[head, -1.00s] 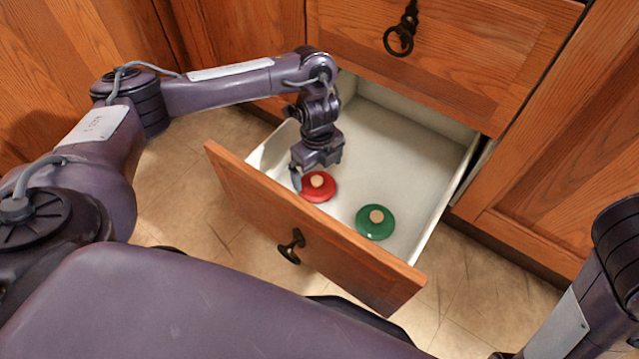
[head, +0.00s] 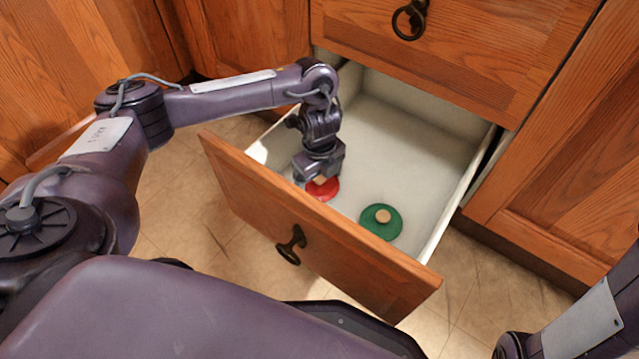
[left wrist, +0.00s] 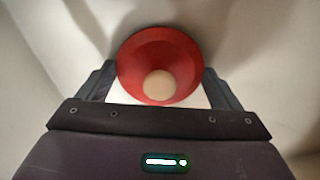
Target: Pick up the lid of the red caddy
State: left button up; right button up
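The red lid (head: 325,190) with a pale round knob lies in the open drawer, near its left front corner. My left gripper (head: 319,178) is right above it, pointing down, and hides part of it. In the left wrist view the red lid (left wrist: 160,52) and its knob (left wrist: 160,85) show between the two spread fingers (left wrist: 158,70). The gripper is open, and I see no grip on the knob. I cannot tell whether the fingers touch the lid. My right gripper is out of view; only part of my right arm shows at the lower right.
A green lid (head: 380,232) with a pale knob lies to the right in the same drawer. The wooden drawer front (head: 315,238) stands close in front of both lids. The white drawer floor (head: 385,150) behind them is clear. A closed drawer (head: 470,45) is above.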

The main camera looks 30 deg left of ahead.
pick_arm(q)
jog(key=c, duration=0.4)
jog(key=shift+r, duration=0.15)
